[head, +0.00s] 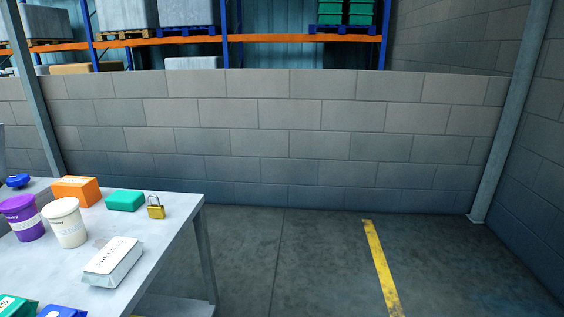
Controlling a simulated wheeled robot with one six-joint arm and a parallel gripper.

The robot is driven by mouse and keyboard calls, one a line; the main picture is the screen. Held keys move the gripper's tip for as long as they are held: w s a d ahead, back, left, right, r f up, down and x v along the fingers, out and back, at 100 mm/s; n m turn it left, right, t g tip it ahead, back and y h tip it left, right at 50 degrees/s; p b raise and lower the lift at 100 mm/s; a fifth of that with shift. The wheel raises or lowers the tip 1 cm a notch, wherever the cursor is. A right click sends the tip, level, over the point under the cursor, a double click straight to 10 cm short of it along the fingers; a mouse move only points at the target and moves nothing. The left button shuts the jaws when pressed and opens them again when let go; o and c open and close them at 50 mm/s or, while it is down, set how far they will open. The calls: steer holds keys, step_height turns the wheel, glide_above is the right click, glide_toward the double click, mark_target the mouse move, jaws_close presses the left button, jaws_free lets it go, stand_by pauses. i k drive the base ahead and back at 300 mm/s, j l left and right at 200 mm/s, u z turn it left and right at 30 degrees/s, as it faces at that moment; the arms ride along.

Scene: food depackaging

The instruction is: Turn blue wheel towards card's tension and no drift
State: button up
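A small blue round object (17,181), perhaps the blue wheel, sits at the back left of the table, near the left picture edge. Its details are too small to tell. I see no card that I can read as giving a tension. A white packet (112,262) with dark lettering lies on the table, but its text is not legible. My gripper is not in view.
The grey table (185,212) holds an orange box (76,191), a green block (125,200), a brass padlock (156,209), a purple tub (22,219), a white tub (66,223) and packets at the front. Right of it, the floor (280,270) is clear up to the block wall (260,130).

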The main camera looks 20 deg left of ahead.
mark_target(19, 181)
steer(key=i+z, duration=0.1)
steer(key=i, duration=0.45)
steer(key=i+j, duration=0.15)
steer(key=i, duration=0.35)
steer(key=i+j+z, duration=0.15)
steer(key=i, duration=0.4)
steer(key=i+l+u, duration=0.2)
steer(key=i, duration=0.35)
steer(key=i+l+u, duration=0.25)
steer(key=i, duration=0.25)
steer(key=u, duration=3.25)
